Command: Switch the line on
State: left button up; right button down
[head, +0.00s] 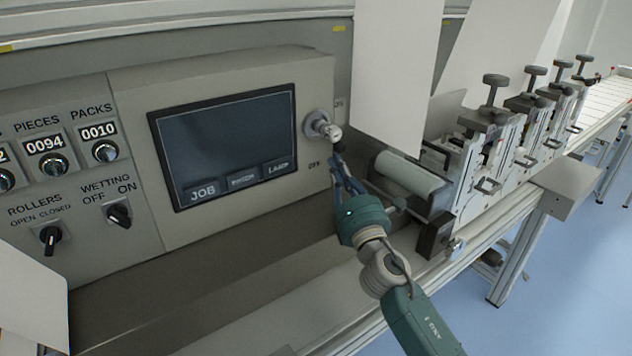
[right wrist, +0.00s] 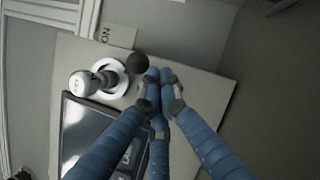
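The line's main switch (head: 319,124) is a round metal fitting with a silver handle on the right side of the control panel, between ON and OFF labels. It also shows in the right wrist view (right wrist: 108,78), where a dark ball (right wrist: 138,62) sits beside it. My right gripper (head: 341,160) is just below and right of the switch. In the right wrist view its blue fingers (right wrist: 162,80) are drawn together at the tips, with nothing visible held between them. The tips are close to the dark ball; I cannot tell whether they touch. My left gripper is not in view.
The panel screen (head: 228,145) is dark, with JOB and LAMP buttons along its bottom. Counters and knobs, including the wetting knob (head: 118,214), fill the left. A white sheet (head: 396,70) hangs right of the switch, above a roller (head: 408,176) and metal clamps.

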jog(key=w+d+r+n+y+b, duration=0.2)
jog(key=w+d+r+n, duration=0.1)
jog(key=d+n, duration=0.1)
jog(key=shift+r, duration=0.35)
jog(key=shift+d, duration=0.1)
dwell(0.3)
dwell(1.3)
jog(key=v, duration=1.2)
jog(key=shift+f, duration=0.15)
